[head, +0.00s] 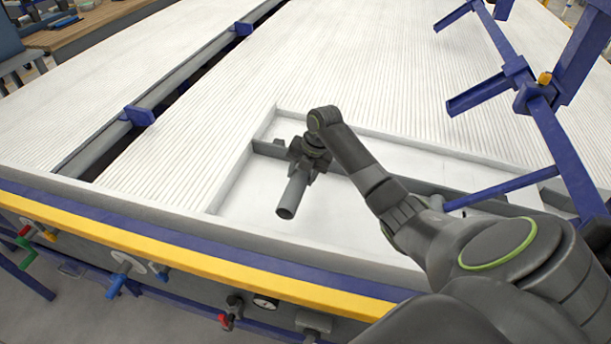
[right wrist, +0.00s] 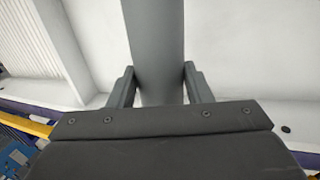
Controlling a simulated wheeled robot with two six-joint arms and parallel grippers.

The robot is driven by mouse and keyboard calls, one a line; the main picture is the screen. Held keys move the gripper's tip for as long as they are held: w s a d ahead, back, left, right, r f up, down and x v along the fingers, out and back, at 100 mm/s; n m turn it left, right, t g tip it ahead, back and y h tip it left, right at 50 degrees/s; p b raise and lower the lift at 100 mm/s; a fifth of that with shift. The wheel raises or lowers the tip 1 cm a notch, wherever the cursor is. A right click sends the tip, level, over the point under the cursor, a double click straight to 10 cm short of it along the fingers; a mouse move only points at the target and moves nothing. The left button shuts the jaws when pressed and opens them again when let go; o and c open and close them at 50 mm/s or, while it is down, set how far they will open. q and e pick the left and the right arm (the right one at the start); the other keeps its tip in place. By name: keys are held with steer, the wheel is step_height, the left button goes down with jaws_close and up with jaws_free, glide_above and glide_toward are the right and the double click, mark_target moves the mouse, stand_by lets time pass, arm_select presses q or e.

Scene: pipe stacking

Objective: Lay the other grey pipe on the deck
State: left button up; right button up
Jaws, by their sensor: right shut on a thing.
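My right gripper (head: 303,160) is over the white recessed deck (head: 245,188) in the head view, pointing down. It is shut on a grey pipe (head: 292,196), whose open round end points toward the front edge. In the right wrist view the pipe (right wrist: 155,50) runs between the two fingers (right wrist: 156,88), with the white deck surface behind it. The gripper and arm hide the pipe's far part. I cannot tell whether the pipe touches the deck. My left gripper is not in view.
A long grey bar (head: 268,148) crosses the recess behind the gripper, partly hidden by my arm. A blue frame with arms (head: 545,110) rises at the right. A yellow rail (head: 190,258) runs along the front, with valves below. The ribbed white surface at left is clear.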

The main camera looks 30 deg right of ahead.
steer(key=shift+w+d, duration=0.15)
steer(key=shift+w, duration=0.05)
steer(key=shift+f+b, duration=0.1)
steer(key=shift+b, duration=0.2)
step_height(320, 180, down, 8)
steer(key=b, duration=0.7)
step_height(320, 180, down, 3)
steer(key=shift+r+b, duration=0.15)
steer(key=shift+b, duration=0.7)
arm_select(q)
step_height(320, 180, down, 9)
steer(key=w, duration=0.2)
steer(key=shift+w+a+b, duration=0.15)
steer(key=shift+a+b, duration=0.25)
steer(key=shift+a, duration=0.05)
arm_select(e)
steer(key=shift+f, duration=0.65)
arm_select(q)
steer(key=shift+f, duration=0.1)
arm_select(e)
steer(key=o, duration=1.1)
steer(key=shift+o, duration=0.2)
